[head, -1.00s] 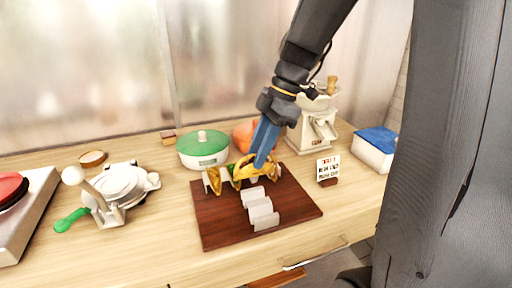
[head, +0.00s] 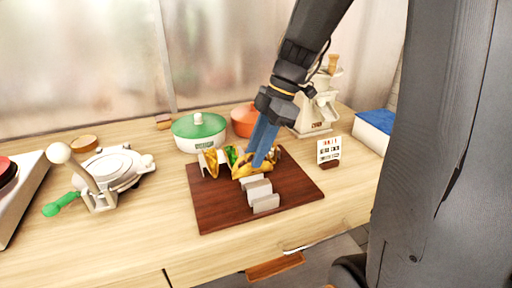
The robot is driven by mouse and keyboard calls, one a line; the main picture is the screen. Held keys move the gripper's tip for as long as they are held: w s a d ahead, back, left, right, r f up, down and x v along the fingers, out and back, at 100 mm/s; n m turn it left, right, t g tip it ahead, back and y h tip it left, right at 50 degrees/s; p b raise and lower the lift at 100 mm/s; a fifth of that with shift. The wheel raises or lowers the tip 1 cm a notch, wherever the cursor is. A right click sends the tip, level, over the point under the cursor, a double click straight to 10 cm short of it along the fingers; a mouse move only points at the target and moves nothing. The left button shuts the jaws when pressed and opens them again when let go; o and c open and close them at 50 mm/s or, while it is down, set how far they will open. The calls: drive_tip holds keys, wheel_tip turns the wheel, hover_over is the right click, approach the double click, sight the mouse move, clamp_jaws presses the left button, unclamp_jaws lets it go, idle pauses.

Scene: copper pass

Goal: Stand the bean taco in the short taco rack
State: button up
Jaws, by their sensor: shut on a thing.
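My gripper (head: 260,158) has blue fingers and is shut on a yellow folded taco (head: 243,168). The fingers hide part of this taco, and its filling is too small to tell surely. The taco is in front of the longer rear rack, by the back end of the short taco rack (head: 264,203). I cannot tell whether it touches the short rack. The short rack is pale grey and wavy, and its front slots look empty. Another taco (head: 210,161) stands at the left of the rear rack, and one with green filling (head: 231,154) stands beside it.
Both racks stand on a dark red-brown board (head: 213,207). Behind it are a green-lidded pot (head: 199,128) and an orange pot (head: 243,119). A small sign (head: 328,151) and a grinder (head: 316,112) stand right. A tortilla press (head: 108,170) stands left. The board's right side is bare.

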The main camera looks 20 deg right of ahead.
sight(256, 174)
drive_tip(key=shift+f+b, duration=1.15)
drive_tip(key=shift+f, duration=0.7)
drive_tip(key=o, duration=1.1)
drive_tip(key=shift+o, duration=0.2)
drive_tip(key=shift+b+v, duration=0.4)
drive_tip(key=shift+v, duration=3.55)
